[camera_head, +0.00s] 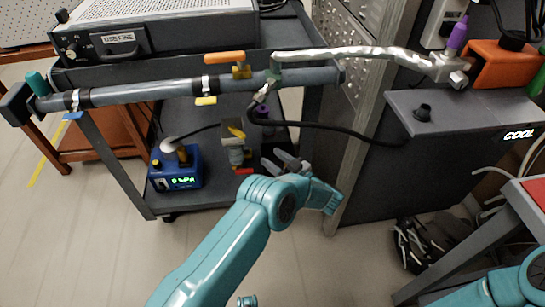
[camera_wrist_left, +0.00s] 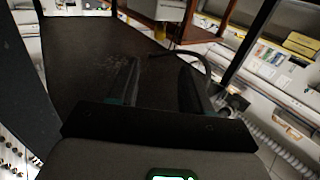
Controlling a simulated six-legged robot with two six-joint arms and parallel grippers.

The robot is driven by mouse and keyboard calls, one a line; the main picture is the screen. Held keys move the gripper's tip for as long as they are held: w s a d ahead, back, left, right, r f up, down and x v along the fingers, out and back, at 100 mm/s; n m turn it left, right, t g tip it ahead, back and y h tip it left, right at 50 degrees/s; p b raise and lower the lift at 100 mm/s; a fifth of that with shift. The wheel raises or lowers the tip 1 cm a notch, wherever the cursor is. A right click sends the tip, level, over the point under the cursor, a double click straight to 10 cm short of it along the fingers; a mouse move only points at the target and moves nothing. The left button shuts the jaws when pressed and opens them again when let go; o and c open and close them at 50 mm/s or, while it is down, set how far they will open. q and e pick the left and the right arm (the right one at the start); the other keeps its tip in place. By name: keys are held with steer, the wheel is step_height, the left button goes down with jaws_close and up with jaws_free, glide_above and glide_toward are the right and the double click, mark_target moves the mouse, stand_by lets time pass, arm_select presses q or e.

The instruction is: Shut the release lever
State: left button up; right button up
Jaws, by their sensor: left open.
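A grey pipe (camera_head: 130,94) runs across the cart and carries several small handles. An orange lever (camera_head: 225,57) stands on its top side, lying roughly along the pipe, and a small yellow handle (camera_head: 206,101) is below it. A valve with a yellow handle (camera_head: 236,131) stands lower, over the bottom shelf. I cannot tell which one is the release lever. My left gripper (camera_head: 284,163) is right of and below that valve, apart from the pipe levers. In the left wrist view its two dark fingers (camera_wrist_left: 157,75) are apart with nothing seen between them. My right gripper is out of view.
A blue pump with a lit display (camera_head: 175,168) sits on the lower shelf. A braided metal hose (camera_head: 360,53) runs from the pipe to a grey cabinet (camera_head: 450,125) at right. A dark cable crosses near my left arm. An instrument box (camera_head: 150,32) stands on top.

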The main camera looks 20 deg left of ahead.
arm_select(q)
steer(key=o, duration=0.4)
steer(key=shift+a, duration=0.1)
steer(key=o, duration=0.6)
steer(key=a+f, duration=0.1)
steer(key=a+f+h, duration=0.2)
steer(key=a+f, duration=0.1)
steer(key=shift+w+p, duration=0.3)
steer(key=shift+w, duration=0.1)
steer(key=shift+c, duration=0.2)
steer(key=n+t+h+p, duration=0.5)
steer(key=n+t+h, duration=0.5)
steer(key=n+h, duration=0.95)
glide_toward(234, 133)
steer(key=shift+m+h, duration=0.75)
steer(key=shift+h, duration=0.1)
steer(key=b+x, duration=0.1)
steer(key=x, duration=0.1)
steer(key=b+x, duration=0.1)
steer(key=x, duration=0.2)
steer(key=b+x, duration=0.2)
steer(key=x, duration=0.1)
steer(key=shift+w+a+f, duration=0.25)
steer(key=shift+a+f, duration=0.05)
steer(key=shift+w+d+r, duration=0.1)
steer(key=shift+w+d, duration=0.1)
steer(key=shift+w, duration=0.35)
